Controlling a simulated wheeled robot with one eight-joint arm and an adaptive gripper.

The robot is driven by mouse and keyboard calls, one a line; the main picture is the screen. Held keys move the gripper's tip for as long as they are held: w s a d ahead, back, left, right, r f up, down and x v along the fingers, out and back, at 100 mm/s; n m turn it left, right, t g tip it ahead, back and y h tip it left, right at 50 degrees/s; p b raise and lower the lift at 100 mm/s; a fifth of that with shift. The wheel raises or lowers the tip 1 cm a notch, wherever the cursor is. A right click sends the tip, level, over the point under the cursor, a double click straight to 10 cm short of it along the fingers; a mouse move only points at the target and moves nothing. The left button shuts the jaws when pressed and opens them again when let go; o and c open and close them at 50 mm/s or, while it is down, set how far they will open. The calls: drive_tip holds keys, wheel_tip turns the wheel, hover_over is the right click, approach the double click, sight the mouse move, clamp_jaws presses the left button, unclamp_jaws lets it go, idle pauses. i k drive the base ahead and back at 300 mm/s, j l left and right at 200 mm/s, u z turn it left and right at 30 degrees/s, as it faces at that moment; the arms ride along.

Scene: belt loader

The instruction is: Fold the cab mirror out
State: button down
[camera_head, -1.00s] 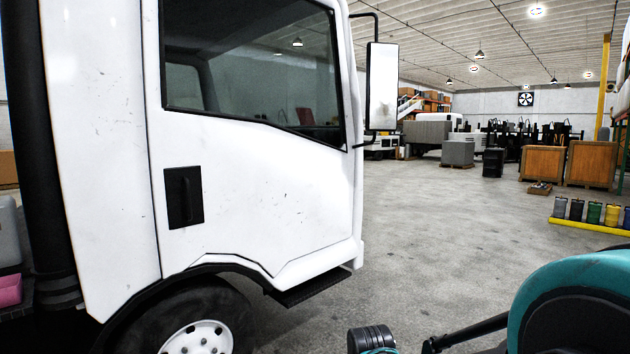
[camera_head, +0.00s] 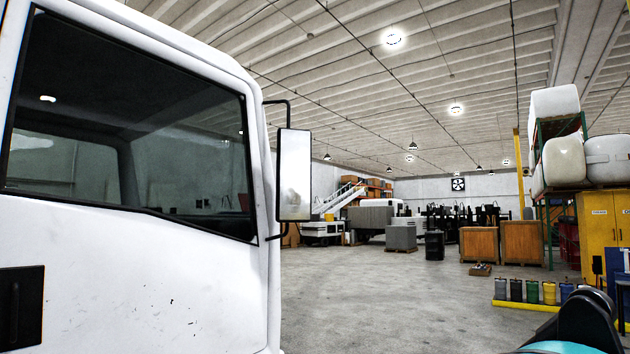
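The cab mirror (camera_head: 294,176) is a tall, narrow mirror in a black frame. It hangs on a bent black bracket at the front edge of the white cab door (camera_head: 150,275), beside the side window (camera_head: 140,130). Its glass faces my camera. No gripper shows in the view. Only a teal and black part of my own arm shows at the bottom right, apart from the mirror.
Open concrete floor (camera_head: 400,300) lies right of the cab. Colored canisters (camera_head: 532,291) stand on a yellow base at the right, near a yellow cabinet (camera_head: 603,235). Wooden crates (camera_head: 487,244) and a black barrel (camera_head: 434,245) stand farther back.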

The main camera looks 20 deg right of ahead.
sight(293, 193)
drive_tip(key=i+l, duration=0.2)
drive_tip(key=l, duration=0.35)
drive_tip(key=i+l+u, duration=0.15)
drive_tip(key=l, duration=0.4)
drive_tip(key=i+l, duration=0.15)
drive_tip(key=l, duration=0.4)
drive_tip(key=i+l+u, duration=0.1)
drive_tip(key=l, duration=0.45)
drive_tip(key=i+l+u, duration=0.1)
drive_tip(key=l, duration=0.45)
drive_tip(key=i+l, duration=0.2)
drive_tip(key=l, duration=0.4)
drive_tip(key=i+l+u, duration=0.1)
drive_tip(key=l, duration=0.5)
